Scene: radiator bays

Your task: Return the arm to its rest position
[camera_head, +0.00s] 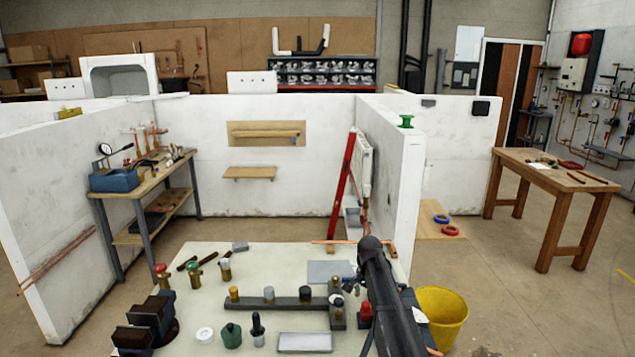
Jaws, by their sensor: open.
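My arm (388,308) is dark and reaches up from the bottom edge over the right side of the pale workbench (205,262). Its rounded joint is near the bench's far right corner. My gripper (350,285) is small in view, beside the arm and above the bench top. It is open, with nothing seen held in it. The arm hides part of the bench's right edge, and the fingers are partly lost against the fittings behind them.
A dark vise (146,322), several valves, a rail with brass fittings (280,302) and a grey tray (305,342) crowd the bench. A yellow bucket (442,315) stands at the right. A white partition (389,180) rises behind.

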